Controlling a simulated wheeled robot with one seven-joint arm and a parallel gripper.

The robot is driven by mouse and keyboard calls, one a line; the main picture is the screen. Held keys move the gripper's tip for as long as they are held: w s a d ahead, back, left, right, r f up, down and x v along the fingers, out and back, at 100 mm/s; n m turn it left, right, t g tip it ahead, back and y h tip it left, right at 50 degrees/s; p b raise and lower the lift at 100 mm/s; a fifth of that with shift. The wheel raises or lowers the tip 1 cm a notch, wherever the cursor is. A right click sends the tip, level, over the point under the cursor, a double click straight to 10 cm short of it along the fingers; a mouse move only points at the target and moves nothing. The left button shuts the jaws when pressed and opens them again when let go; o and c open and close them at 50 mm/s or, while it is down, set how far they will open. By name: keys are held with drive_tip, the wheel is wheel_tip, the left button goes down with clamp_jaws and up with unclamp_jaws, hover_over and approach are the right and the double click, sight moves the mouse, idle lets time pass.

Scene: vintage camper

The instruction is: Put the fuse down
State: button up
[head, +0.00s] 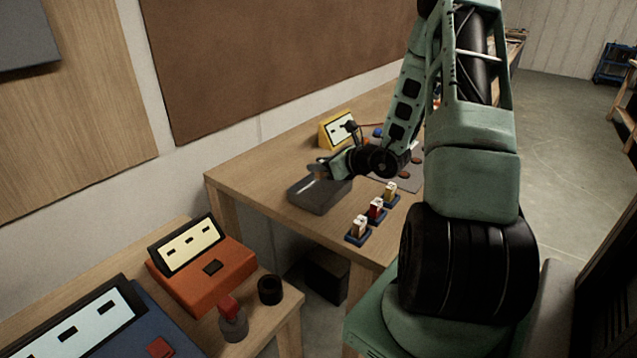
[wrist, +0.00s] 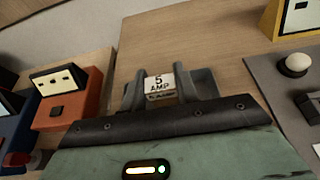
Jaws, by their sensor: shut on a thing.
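A white fuse (wrist: 159,85) marked "5 AMP" is between the fingers of my gripper (wrist: 162,84) in the wrist view. My gripper is shut on it. In the head view my gripper (head: 322,170) is over the dark grey tray (head: 320,200) near the left side of the wooden table. Grey parts, perhaps the tray, show on both sides of the fingers in the wrist view. I cannot tell whether the fuse touches the tray. Several blue holders stand at the table's front right, with a white fuse (head: 359,226), a red fuse (head: 375,208) and a yellow fuse (head: 390,189).
A yellow meter box (head: 336,129) stands at the back of the table. A grey panel (head: 408,180) with knobs lies to the right, partly hidden by my arm. An orange meter box (head: 205,275) and a black cup (head: 270,290) stand on the nearer bench.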

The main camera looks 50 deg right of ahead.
sight(321, 180)
drive_tip(key=shift+f, duration=2.5)
drive_tip(key=shift+f, duration=0.1)
drive_tip(key=shift+f, duration=0.1)
drive_tip(key=o, duration=0.9)
drive_tip(key=shift+o, duration=0.2)
drive_tip(key=shift+r, duration=0.2)
